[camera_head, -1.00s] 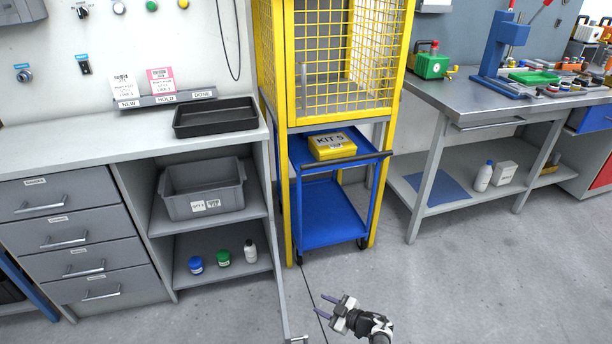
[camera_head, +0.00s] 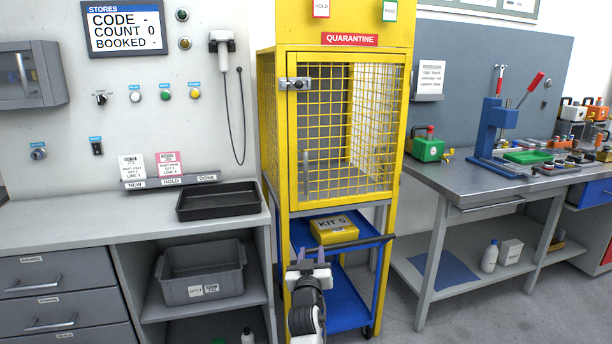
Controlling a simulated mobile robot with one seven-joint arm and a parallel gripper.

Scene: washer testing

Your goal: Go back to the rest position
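My gripper (camera_head: 311,256) is at the lower middle of the picture, with its two fingers pointing up and away from me. The fingers are apart and nothing shows between them. It is in front of the yellow cage stand and the blue cart (camera_head: 349,297), and hides part of the cart. The yellow KIT 5 box (camera_head: 334,231) sits on the cart's top shelf, just above and right of the fingertips in the picture. I cannot tell the distance between them, but the gripper appears nearer to me.
The yellow mesh quarantine cage (camera_head: 348,120) stands behind; its door looks shut. A counter (camera_head: 80,222) at left holds a black tray (camera_head: 218,201); a grey bin (camera_head: 203,273) is below. At right is a metal workbench (camera_head: 470,187) with a blue press (camera_head: 491,128). Floor (camera_head: 405,300) shows between.

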